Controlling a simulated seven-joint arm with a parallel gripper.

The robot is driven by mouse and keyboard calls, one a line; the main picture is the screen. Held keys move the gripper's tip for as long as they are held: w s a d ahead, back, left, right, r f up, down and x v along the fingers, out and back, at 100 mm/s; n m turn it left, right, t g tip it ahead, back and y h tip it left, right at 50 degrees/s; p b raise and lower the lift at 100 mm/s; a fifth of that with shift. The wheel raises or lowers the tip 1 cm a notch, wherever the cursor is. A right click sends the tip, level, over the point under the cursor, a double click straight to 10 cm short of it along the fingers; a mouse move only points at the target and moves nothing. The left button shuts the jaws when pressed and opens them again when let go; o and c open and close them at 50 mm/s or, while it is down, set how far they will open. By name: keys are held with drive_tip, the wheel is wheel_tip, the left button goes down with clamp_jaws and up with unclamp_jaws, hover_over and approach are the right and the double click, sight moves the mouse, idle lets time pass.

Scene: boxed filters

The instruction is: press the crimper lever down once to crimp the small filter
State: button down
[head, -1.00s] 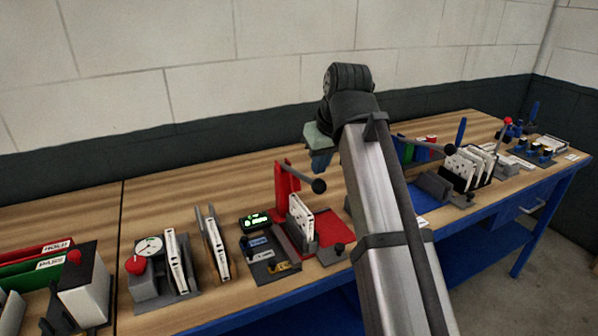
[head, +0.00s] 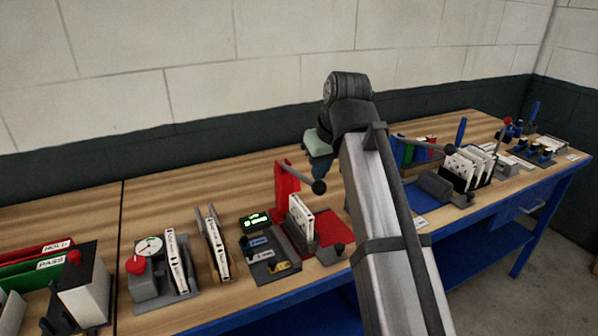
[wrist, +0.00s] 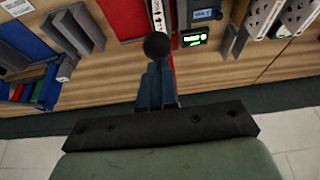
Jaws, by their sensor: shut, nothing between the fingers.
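The red crimper (head: 284,190) stands on the bench with its lever (head: 300,174) sticking out to the right, still raised. The lever ends in a dark ball knob (head: 319,187), which also shows in the wrist view (wrist: 157,45). A white filter (head: 301,216) stands upright in the crimper, below the lever. My gripper (head: 320,172) is shut and empty, its blue fingers just above the knob. In the wrist view the fingertips (wrist: 158,72) lie right by the knob; I cannot tell whether they touch it. My arm hides what lies to the right of the crimper.
A small lit green display (head: 256,219) and a dark tray stand left of the crimper. Further left are filters in holders (head: 177,262) and a gauge block. To the right, another dark-knobbed lever (head: 449,149) stands near a rack of filters (head: 470,166). The bench behind the crimper is clear.

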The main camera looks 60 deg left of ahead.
sight(321, 183)
drive_tip(key=shift+d+f, duration=0.1)
drive_tip(key=shift+f, duration=2.1)
drive_tip(key=shift+r, duration=0.1)
drive_tip(key=shift+r, duration=4.95)
drive_tip(key=shift+w+f, duration=0.1)
drive_tip(key=shift+f, duration=0.05)
